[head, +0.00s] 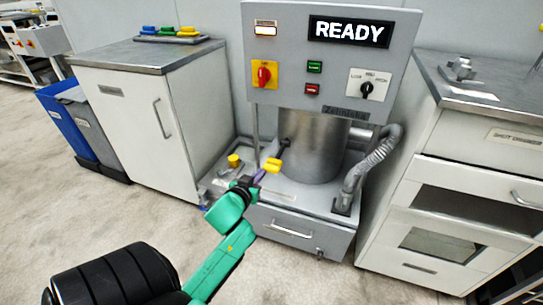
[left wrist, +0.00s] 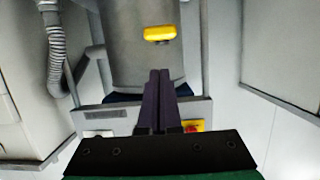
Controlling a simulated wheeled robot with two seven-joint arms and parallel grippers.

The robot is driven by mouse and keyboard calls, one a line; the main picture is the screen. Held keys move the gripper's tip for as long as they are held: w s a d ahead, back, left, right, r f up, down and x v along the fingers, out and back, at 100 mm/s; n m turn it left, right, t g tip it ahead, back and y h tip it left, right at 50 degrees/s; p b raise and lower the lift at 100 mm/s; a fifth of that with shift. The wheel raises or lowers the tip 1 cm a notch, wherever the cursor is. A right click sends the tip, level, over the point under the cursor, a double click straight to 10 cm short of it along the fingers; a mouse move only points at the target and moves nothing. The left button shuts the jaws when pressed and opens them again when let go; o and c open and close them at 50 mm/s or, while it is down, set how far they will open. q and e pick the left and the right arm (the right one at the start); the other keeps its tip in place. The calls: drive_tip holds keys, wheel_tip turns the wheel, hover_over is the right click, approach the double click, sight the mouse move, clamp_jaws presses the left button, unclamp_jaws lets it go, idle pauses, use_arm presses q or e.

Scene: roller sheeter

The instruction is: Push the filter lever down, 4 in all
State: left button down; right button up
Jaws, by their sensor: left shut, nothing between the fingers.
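The filter lever has a yellow handle (head: 272,164) on a dark rod that comes out of the grey metal cylinder (head: 314,147). In the head view the handle sits lower and nearer to me than the rod's base. My left gripper (head: 260,175) is shut and empty, its dark fingers just below and left of the handle; I cannot tell whether they touch it. The left wrist view shows the yellow handle (left wrist: 160,33) in front of the cylinder, beyond the shut fingertips (left wrist: 160,72). My right gripper is in neither view.
The machine's panel has a display (head: 349,31) reading READY, a red knob (head: 264,74) and a black dial (head: 367,89). A yellow knob (head: 234,160) stands left of the lever. A ribbed hose (head: 372,160) runs at the right. Cabinets flank the machine; the floor in front is clear.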

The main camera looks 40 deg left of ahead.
use_arm(q)
drive_tip(key=r, duration=0.2)
drive_tip(key=b, duration=0.3)
hover_over(271, 169)
drive_tip(key=shift+w+a+f, duration=0.1)
drive_tip(key=shift+a+f, duration=0.05)
drive_tip(key=shift+f, duration=0.4)
drive_tip(key=shift+w+a+f, duration=0.1)
drive_tip(key=shift+f, duration=0.4)
drive_tip(key=f, duration=0.2)
drive_tip(key=f+b, duration=0.1)
drive_tip(key=shift+s+d+f, duration=0.1)
drive_tip(key=shift+s+f, duration=0.1)
drive_tip(key=shift+f, duration=0.25)
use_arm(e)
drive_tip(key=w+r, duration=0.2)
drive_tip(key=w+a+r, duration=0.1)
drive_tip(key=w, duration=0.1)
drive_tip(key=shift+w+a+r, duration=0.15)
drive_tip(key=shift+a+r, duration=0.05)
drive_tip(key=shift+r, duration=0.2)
